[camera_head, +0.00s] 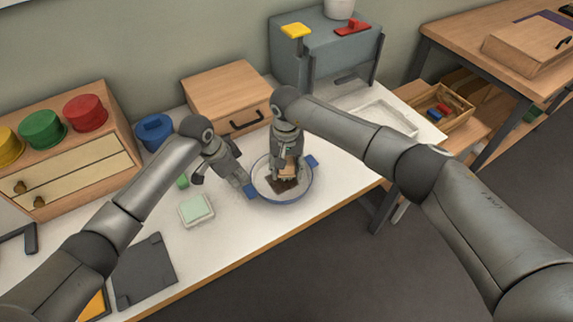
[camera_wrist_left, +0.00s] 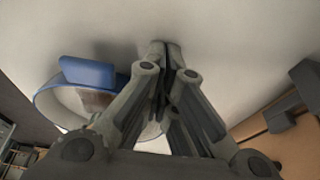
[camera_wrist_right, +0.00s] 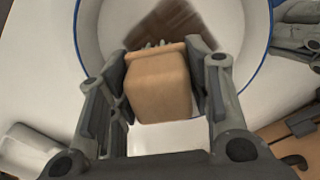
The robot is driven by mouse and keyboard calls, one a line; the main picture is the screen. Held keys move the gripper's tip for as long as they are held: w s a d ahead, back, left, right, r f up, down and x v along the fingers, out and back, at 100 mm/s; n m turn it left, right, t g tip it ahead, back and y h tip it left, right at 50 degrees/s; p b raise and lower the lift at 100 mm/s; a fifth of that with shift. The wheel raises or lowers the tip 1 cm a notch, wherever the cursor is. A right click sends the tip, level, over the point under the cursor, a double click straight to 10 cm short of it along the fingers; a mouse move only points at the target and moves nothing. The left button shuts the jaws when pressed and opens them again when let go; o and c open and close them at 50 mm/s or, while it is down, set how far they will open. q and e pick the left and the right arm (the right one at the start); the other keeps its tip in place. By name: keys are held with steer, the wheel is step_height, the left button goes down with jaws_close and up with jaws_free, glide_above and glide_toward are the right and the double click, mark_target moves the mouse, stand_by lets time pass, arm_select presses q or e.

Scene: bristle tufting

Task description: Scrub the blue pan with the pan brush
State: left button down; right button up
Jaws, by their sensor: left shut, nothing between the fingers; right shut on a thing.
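The blue pan (camera_head: 262,196) is a round, light-bottomed pan with a blue rim and two blue handles, near the table's front edge. A dark brown patch (camera_wrist_right: 170,28) shows on its floor. My right gripper (camera_wrist_right: 160,85) is shut on the pan brush (camera_wrist_right: 158,86), a tan wooden block with bristles on its far edge, and holds it over the pan by the brown patch. Whether the bristles touch the pan is not clear. My left gripper (camera_head: 246,187) is shut and empty beside the pan's left handle (camera_head: 251,192); in the left wrist view its fingertips (camera_wrist_left: 160,50) are together, right of a blue handle (camera_wrist_left: 88,72).
A pale green square box (camera_head: 196,210) stands left of the pan. A white tray (camera_head: 383,118) lies right; a dark flat plate (camera_head: 144,270) lies front left.

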mark_target(276, 183)
steer(key=shift+f, duration=0.7)
steer(key=shift+s+a+r, duration=0.1)
steer(key=shift+s+a, duration=0.35)
steer(key=shift+a, duration=0.35)
steer(key=shift+s+a, duration=0.45)
steer(key=shift+a, duration=0.35)
steer(key=shift+d, duration=0.15)
